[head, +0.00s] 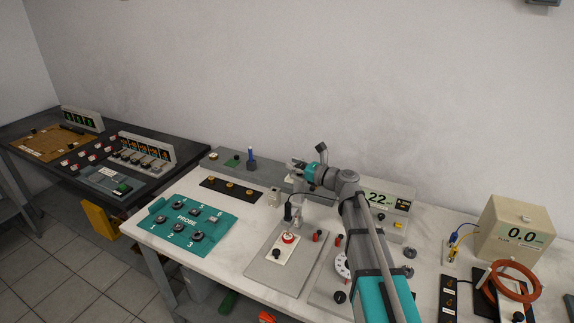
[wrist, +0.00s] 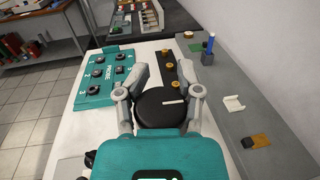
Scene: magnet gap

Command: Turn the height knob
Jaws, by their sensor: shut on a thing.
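A large round black knob (wrist: 158,112) with a white pointer line shows in the wrist view. The line points to the right. My gripper (wrist: 165,86) has one finger on each side of the knob and is shut on it. In the head view my gripper (head: 300,165) is at the back of the white bench, above a grey stand. There the knob is too small and covered to make out clearly. Any label or scale around the knob is hidden.
A teal PROBE board (head: 185,227) with several black sockets lies to the left. A black strip with yellow knobs (head: 229,189) and a grey tray (head: 215,160) with a blue peg (head: 250,153) are nearby.

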